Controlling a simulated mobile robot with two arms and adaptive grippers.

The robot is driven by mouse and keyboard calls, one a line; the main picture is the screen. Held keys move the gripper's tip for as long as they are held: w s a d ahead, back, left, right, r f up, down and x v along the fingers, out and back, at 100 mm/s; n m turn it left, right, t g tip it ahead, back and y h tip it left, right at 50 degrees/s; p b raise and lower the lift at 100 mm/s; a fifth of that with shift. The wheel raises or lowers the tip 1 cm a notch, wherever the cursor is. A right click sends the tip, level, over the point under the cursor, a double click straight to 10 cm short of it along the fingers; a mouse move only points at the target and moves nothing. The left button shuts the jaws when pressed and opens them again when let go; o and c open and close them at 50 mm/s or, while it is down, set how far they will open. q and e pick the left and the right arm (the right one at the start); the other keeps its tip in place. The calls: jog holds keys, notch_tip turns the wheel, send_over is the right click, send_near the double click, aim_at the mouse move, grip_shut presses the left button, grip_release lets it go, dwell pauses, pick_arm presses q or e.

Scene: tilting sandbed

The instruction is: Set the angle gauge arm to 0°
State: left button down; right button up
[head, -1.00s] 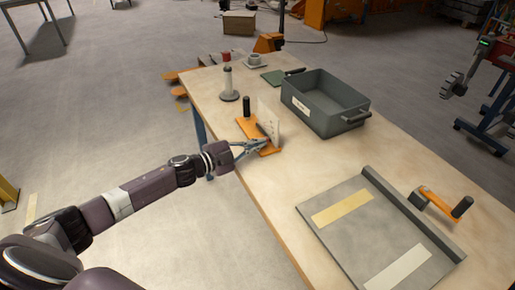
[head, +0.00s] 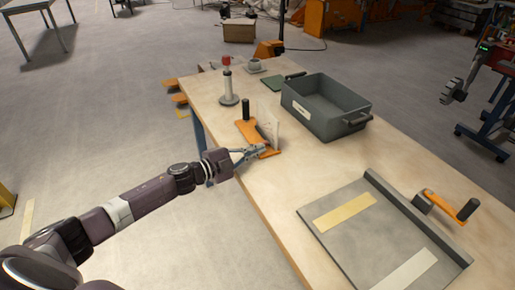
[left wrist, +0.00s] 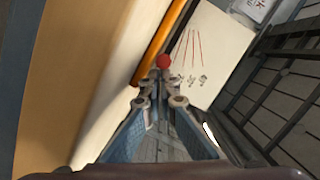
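The angle gauge has an orange base (head: 247,132), a black post (head: 245,109) and an upright pale plate (head: 268,124) on the table's left side. In the left wrist view the plate (left wrist: 205,50) shows red lines fanning out and dark numbers, too small to read. A red knob (left wrist: 163,61) sits right at the fingertips, in front of the plate. My left gripper (head: 264,148) is at the near side of the gauge. Its fingertips (left wrist: 161,76) are drawn close together at the knob and appear to hold it. My right gripper is not in view.
A grey bin (head: 325,104) stands behind and right of the gauge. A white post with a red top (head: 227,85) stands behind it. A grey tray (head: 380,232) with pale strips and an orange crank (head: 440,202) lie at the front right. Bare tabletop (head: 300,165) lies between.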

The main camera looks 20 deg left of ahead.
pick_arm(q)
jog(key=shift+a+f, duration=0.1)
jog(key=shift+s, duration=0.15)
jog(key=shift+v, duration=3.85)
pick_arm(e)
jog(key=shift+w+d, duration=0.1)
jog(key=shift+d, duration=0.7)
